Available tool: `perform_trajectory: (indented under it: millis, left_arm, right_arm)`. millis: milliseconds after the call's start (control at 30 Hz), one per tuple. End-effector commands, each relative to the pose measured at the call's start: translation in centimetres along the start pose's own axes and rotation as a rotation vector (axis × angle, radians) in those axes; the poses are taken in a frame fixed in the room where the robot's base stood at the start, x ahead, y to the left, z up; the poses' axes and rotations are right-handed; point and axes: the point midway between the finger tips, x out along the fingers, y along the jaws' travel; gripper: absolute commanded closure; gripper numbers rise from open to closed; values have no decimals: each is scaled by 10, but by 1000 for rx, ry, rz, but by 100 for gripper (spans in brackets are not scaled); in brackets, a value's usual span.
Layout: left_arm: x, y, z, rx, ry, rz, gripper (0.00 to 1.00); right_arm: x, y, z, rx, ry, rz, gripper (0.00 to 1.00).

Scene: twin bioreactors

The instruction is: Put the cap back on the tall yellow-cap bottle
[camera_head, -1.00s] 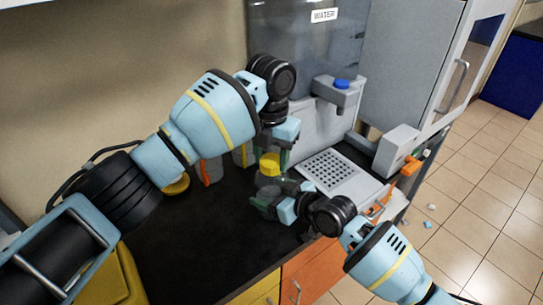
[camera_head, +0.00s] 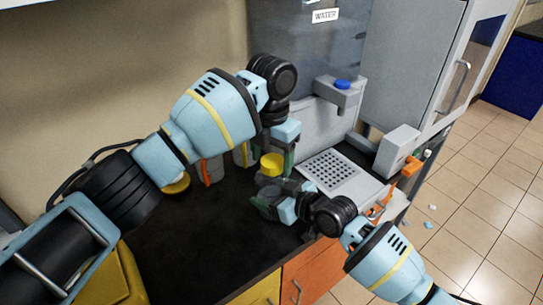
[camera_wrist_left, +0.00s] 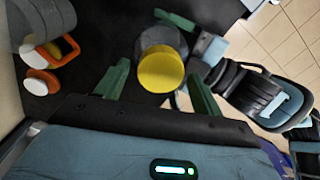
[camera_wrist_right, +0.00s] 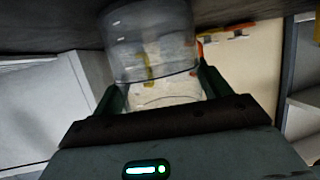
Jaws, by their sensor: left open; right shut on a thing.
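The yellow cap (camera_head: 272,163) sits on top of the clear bottle, near the counter's right front; whether it is fully seated I cannot tell. My left gripper (camera_head: 271,157) is open, its fingers on either side of the cap and apart from it. In the left wrist view, the cap (camera_wrist_left: 161,69) lies between and just beyond the open green fingertips (camera_wrist_left: 158,72), with the bottle's clear shoulder around it. My right gripper (camera_wrist_right: 157,85) is shut on the bottle (camera_wrist_right: 150,45), which looks transparent with pale contents. In the head view the gripper partly hides the bottle.
A perforated grey plate (camera_head: 334,171) and the water dispenser (camera_head: 341,95) stand right and behind. Orange-handled containers (camera_head: 211,170) stand at the back wall, partly behind my left arm. The dark counter (camera_head: 200,235) is clear in front.

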Motion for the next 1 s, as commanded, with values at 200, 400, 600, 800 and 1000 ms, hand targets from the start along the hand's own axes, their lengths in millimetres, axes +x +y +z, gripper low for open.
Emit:
perform_trajectory:
  millis: [200, 400, 600, 800, 1000]
  left_arm:
    - [-20, 0, 1, -1, -3, 0, 32]
    - [-42, 0, 0, -1, -1, 0, 32]
    - [-44, 0, 0, -1, 0, 0, 32]
    - [-44, 0, 0, -16, 0, 0, 35]
    - [-45, 0, 0, -185, 0, 0, 35]
  right_arm:
    - [0, 0, 1, -1, -2, 1, 87]
    - [0, 0, 1, -1, -2, 1, 87]
    - [0, 0, 1, -1, -2, 1, 87]
    - [0, 0, 1, -1, -2, 1, 87]
    - [0, 0, 1, -1, -2, 0, 87]
